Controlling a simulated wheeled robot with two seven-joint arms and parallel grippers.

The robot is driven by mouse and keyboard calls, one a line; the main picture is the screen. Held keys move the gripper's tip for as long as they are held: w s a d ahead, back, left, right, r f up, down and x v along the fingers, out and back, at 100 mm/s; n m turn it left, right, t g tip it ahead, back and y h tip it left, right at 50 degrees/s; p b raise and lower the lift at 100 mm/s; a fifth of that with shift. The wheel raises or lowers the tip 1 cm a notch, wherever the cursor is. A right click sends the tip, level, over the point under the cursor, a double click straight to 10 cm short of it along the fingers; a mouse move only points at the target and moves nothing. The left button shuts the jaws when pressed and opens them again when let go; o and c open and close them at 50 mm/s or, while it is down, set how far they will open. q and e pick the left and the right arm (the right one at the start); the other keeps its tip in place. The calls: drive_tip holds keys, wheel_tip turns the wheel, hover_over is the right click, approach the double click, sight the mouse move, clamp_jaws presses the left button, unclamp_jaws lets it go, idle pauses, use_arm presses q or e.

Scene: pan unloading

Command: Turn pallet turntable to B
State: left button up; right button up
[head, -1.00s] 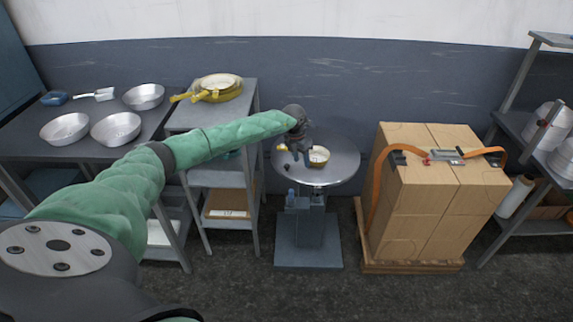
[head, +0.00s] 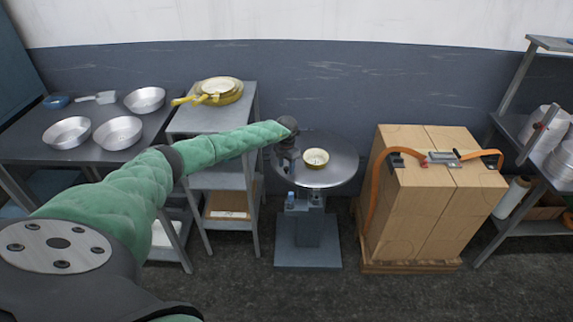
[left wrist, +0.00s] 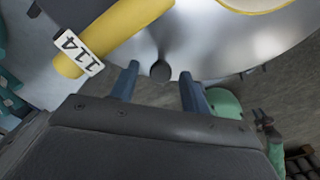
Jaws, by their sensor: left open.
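The turntable is a round grey metal disc (head: 335,172) on a pedestal in the middle of the head view. A small pan (head: 316,157) with a cream inside sits on it. In the left wrist view, a yellow handle (left wrist: 120,32) with a tag reading "114" reaches over the disc (left wrist: 215,50). A small dark knob (left wrist: 160,71) shows at the disc's edge. My left gripper (head: 287,163) is at the disc's left rim. In the wrist view, its open blue fingers (left wrist: 160,86) lie on either side of the knob, apart from it. My right gripper is not in view.
A grey shelf cart (head: 180,121) with yellow pans (head: 217,91) stands left of the turntable. A dark table (head: 30,150) with metal pans is farther left. Strapped boxes (head: 430,210) on a pallet stand at right, with a rack (head: 535,170) beyond.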

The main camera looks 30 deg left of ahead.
use_arm(q)
drive_tip(key=shift+f, duration=0.15)
drive_tip(key=shift+c, duration=0.2)
clamp_jaws()
drive_tip(key=shift+d, duration=0.2)
